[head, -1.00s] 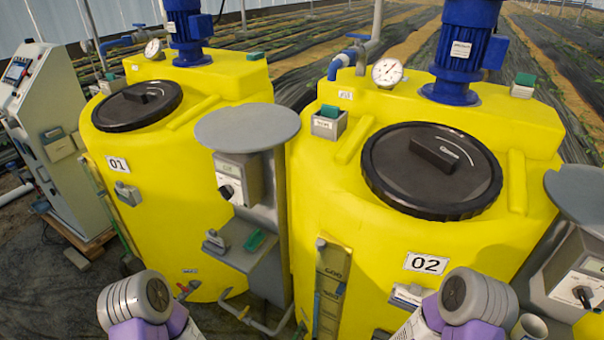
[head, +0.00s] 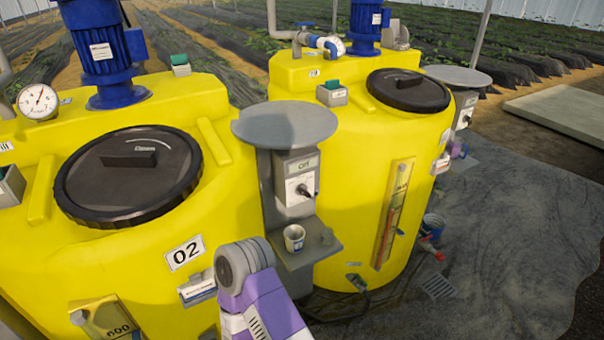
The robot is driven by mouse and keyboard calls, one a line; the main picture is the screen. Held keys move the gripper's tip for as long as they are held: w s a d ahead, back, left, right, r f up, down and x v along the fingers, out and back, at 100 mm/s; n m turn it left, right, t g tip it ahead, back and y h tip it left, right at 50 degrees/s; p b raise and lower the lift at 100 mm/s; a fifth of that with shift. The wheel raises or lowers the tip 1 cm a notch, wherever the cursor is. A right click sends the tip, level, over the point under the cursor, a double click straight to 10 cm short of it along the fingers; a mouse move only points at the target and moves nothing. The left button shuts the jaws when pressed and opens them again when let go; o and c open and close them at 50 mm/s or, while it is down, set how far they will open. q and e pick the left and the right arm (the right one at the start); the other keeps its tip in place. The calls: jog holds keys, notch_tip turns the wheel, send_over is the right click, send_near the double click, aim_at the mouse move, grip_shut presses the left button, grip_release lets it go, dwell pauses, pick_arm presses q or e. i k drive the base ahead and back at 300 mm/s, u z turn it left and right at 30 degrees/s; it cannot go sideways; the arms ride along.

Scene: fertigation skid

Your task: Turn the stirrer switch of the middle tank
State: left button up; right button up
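The middle tank (head: 195,283) is yellow, carries the label 02 and has a black lid; it fills the left of the head view. On a grey post just to its right is a switch box (head: 297,188) with a small display on top and a dark rotary knob (head: 304,190) on its pale face. The knob's exact angle is too small to read. Neither gripper is in view. Only a grey and purple link of one of my arms shows at the bottom centre, below and left of the switch box.
A round grey plate (head: 285,124) tops the post above the box. A shelf (head: 308,252) below holds a white cup (head: 294,238). Another yellow tank (head: 345,160) stands right of the post, with a second switch box (head: 464,111) beyond it. Open floor (head: 500,250) lies at the right.

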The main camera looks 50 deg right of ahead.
aim_at(301, 190)
jog(key=z, duration=1.8)
